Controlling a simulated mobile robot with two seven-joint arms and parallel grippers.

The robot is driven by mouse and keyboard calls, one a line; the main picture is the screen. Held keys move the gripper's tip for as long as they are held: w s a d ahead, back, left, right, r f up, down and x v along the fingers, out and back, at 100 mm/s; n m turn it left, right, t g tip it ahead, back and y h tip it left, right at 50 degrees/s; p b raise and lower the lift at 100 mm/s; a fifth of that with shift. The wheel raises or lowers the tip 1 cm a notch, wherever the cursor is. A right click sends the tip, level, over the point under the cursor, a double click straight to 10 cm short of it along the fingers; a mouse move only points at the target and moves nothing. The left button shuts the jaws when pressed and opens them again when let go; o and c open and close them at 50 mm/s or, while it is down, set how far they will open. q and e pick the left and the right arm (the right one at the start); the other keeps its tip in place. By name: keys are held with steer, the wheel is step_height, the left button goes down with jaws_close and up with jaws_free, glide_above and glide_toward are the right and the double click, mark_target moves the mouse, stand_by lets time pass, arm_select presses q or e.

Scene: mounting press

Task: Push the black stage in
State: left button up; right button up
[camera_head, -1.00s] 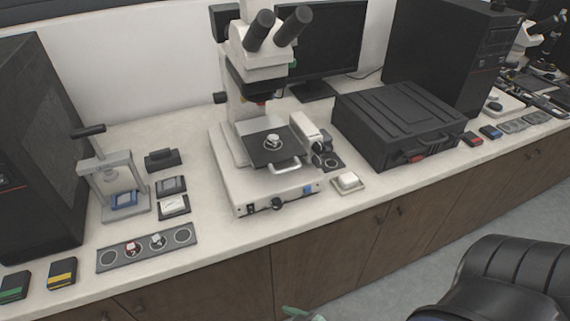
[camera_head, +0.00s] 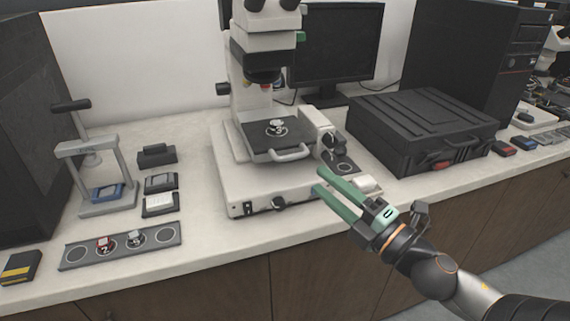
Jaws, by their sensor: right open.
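The black stage (camera_head: 259,136) is a dark plate on the white microscope (camera_head: 265,187). It sticks out toward the front, with a pale handle (camera_head: 290,153) on its front edge. A small round mount with a shiny piece (camera_head: 276,127) sits on the stage. My right gripper (camera_head: 329,183) has green fingers and is open and empty. In the picture it is to the right of and below the handle, in front of the microscope base's right corner, apart from the handle. My left gripper is not in view.
A hand press (camera_head: 92,150) stands at left, with a grey strip of round places (camera_head: 122,246) in front of it. A black case (camera_head: 424,128) and a small white block (camera_head: 367,184) are at right. The counter left of the microscope has free room.

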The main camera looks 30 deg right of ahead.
mark_target(294, 157)
steer(key=x, duration=0.3)
steer(key=p+x, duration=0.1)
steer(key=x, duration=0.7)
steer(key=shift+a+r+p, duration=0.1)
steer(key=shift+r+p, duration=0.2)
steer(key=shift+w+a, duration=0.15)
steer(key=shift+w, duration=0.55)
steer(key=c, duration=0.7)
steer(key=shift+r, duration=0.15)
jaws_close()
